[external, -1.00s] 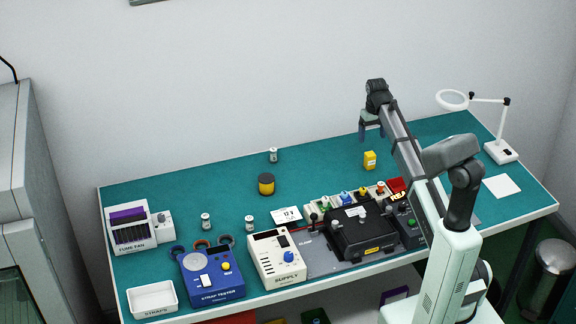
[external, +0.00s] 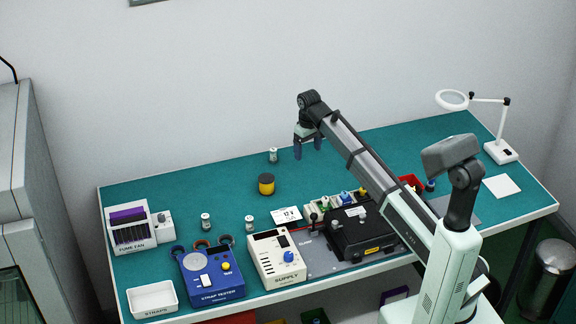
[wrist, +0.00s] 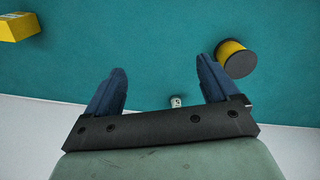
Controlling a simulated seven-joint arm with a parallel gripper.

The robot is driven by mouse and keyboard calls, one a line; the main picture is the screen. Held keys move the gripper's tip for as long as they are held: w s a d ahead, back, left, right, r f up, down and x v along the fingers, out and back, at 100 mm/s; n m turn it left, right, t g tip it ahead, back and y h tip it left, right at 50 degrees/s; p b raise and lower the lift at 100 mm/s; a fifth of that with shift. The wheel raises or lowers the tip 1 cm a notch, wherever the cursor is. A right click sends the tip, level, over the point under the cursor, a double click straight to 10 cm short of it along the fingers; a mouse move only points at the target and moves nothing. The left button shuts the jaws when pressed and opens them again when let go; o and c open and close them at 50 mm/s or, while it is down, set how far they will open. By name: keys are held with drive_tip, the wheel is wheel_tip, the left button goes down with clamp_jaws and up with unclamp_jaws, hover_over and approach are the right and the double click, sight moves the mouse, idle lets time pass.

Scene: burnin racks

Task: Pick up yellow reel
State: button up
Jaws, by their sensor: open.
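The yellow reel (external: 266,185) stands on the teal mat in the external view, a yellow band with a dark top. In the wrist view the reel (wrist: 234,58) shows at the upper right, just beyond the right fingertip, with a dark round flange. My gripper (external: 308,150) is in the air above the back of the bench, to the right of the reel and apart from it. In the wrist view my gripper (wrist: 160,82) has its two blue fingers spread wide with nothing between them.
A small pale jar (external: 273,155) stands behind the reel; similar jars (external: 206,221) stand nearer the front left. A yellow block (wrist: 18,27) is at the wrist view's upper left. A supply box (external: 277,258) and a strap tester (external: 211,275) line the front. The mat around the reel is clear.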

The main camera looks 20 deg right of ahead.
sight(266, 178)
drive_tip(key=s+a+r+n, duration=0.1)
drive_tip(key=a+n, duration=0.3)
drive_tip(key=a, duration=1.1)
drive_tip(key=f+n, duration=0.2)
drive_tip(key=w+f+n, duration=0.1)
drive_tip(key=f+n, duration=0.1)
drive_tip(key=n, duration=0.1)
drive_tip(key=f+n, duration=0.2)
drive_tip(key=f, duration=0.1)
drive_tip(key=shift+w+a+n, duration=0.25)
drive_tip(key=shift+w+n, duration=0.05)
drive_tip(key=shift+n, duration=0.1)
drive_tip(key=shift+w+f, duration=0.15)
drive_tip(key=shift+f, duration=1.4)
drive_tip(key=shift+w+f, duration=0.15)
drive_tip(key=shift+f, duration=1.35)
drive_tip(key=c, duration=1.2)
